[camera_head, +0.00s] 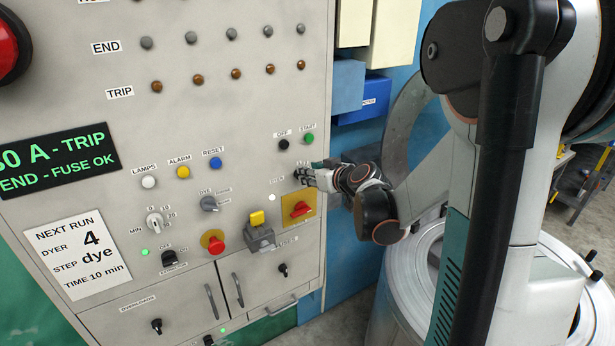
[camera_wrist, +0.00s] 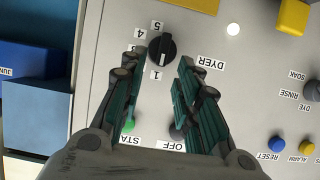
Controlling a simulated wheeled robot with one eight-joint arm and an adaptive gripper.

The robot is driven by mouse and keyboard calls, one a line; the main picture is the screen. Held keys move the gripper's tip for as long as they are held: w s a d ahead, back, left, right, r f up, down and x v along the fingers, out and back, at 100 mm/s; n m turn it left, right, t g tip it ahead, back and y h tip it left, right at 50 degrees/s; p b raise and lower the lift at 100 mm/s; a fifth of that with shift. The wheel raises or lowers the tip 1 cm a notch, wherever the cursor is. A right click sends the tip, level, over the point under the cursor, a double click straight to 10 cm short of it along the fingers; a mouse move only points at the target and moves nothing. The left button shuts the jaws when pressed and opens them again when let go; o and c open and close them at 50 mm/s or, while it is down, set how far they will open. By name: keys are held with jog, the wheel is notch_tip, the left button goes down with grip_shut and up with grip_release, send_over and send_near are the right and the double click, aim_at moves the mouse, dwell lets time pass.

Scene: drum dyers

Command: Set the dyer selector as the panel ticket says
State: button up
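The panel ticket (camera_head: 90,252) reads NEXT RUN, DYER 4, STEP dye, TIME 10 min. The dyer selector (camera_wrist: 162,50) is a black round knob with a raised grip in the upside-down wrist view, with numbers around it; 5, 4 and 1 are readable. In the head view my gripper (camera_head: 308,177) is at the panel and hides the selector.
Nearby are the black OFF button (camera_head: 283,144), green START button (camera_head: 308,138), red switch on a yellow plate (camera_head: 301,208), and yellow-topped switch (camera_head: 258,218). The step selector (camera_head: 209,203) and timer knob (camera_head: 155,222) are left. Blue boxes (camera_wrist: 35,100) flank the panel.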

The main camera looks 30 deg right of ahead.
jog(key=shift+x, duration=1.1)
grip_shut()
jog(key=shift+d+f+b, duration=0.1)
jog(key=shift+b, duration=0.3)
jog(key=shift+d+f+m+t+y+b, duration=0.35)
jog(key=shift+f+m+t+y+b, duration=0.65)
jog(key=shift+m+b, duration=2.25)
jog(key=shift+d+f+m+t+y+b, duration=0.35)
jog(key=shift+m+t+y+b, duration=0.75)
jog(key=shift+m+b, duration=2.15)
jog(key=shift+d+f+m+t+y+b, duration=0.6)
jog(key=shift+m+y+b, duration=0.9)
jog(key=shift+m+b, duration=1.75)
jog(key=shift+a+f, duration=0.1)
jog(key=shift+a, duration=0.1)
